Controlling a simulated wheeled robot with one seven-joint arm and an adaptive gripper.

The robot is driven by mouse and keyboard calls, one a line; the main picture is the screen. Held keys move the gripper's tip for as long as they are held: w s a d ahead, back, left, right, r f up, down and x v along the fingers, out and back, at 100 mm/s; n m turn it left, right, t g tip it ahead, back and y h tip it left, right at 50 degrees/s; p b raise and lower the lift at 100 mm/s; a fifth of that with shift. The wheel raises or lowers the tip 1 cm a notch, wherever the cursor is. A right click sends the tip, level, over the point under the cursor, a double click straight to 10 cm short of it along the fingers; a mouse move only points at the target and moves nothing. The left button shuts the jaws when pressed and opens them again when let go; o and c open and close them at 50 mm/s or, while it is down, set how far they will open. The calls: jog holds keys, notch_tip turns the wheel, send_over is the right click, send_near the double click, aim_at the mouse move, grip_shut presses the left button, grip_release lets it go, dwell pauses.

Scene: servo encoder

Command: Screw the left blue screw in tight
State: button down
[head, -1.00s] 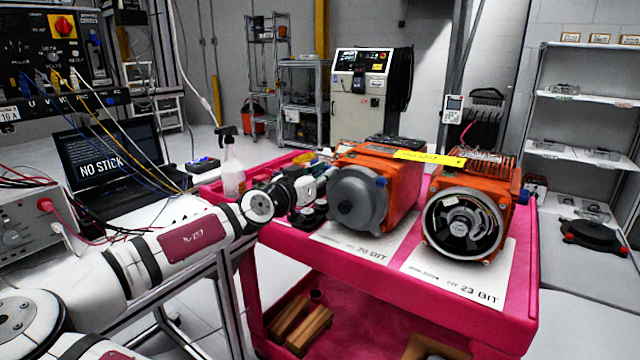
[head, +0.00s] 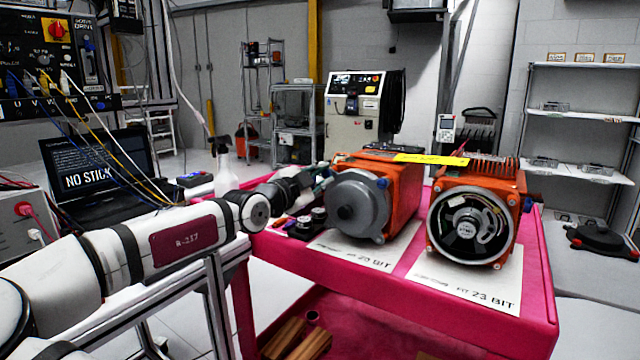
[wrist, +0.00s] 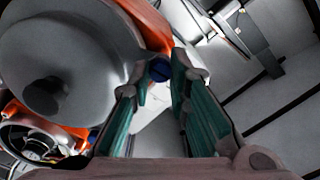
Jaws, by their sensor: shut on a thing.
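The left motor has a round grey cover (head: 352,212) and an orange body (head: 405,190); it stands on the cart beside my arm. In the wrist view its grey cover (wrist: 65,60) fills the upper left. A blue screw head (wrist: 160,70) shows at the cover's edge. My gripper (wrist: 158,80) has its teal-padded fingers on either side of that screw, shut on it. In the head view my gripper (head: 318,176) is at the left side of the left motor, and the screw between its fingers cannot be made out. Another blue screw (head: 382,184) shows at the cover's upper right.
An open orange motor (head: 470,225) stands to the right on a "23 BIT" sheet (head: 470,280). Small dark parts (head: 305,222) lie on the pink cart (head: 535,300) below my gripper. A spray bottle (head: 226,175) and laptop (head: 90,175) are left.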

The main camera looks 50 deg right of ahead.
jog(key=m, duration=0.4)
jog(key=shift+w+a+f+m+b, duration=0.1)
jog(key=shift+f+m+b, duration=0.1)
jog(key=shift+m+b, duration=0.1)
jog(key=m+b, duration=0.1)
jog(key=m, duration=0.3)
jog(key=shift+b, duration=0.3)
jog(key=m+b, duration=0.4)
jog(key=m, duration=0.2)
jog(key=shift+f, duration=0.1)
jog(key=shift+m+b, duration=2.05)
jog(key=shift+m, duration=0.25)
jog(key=shift+r, duration=0.2)
jog(key=c, duration=1.8)
grip_release()
jog(key=shift+r, duration=0.1)
jog(key=shift+a, duration=0.1)
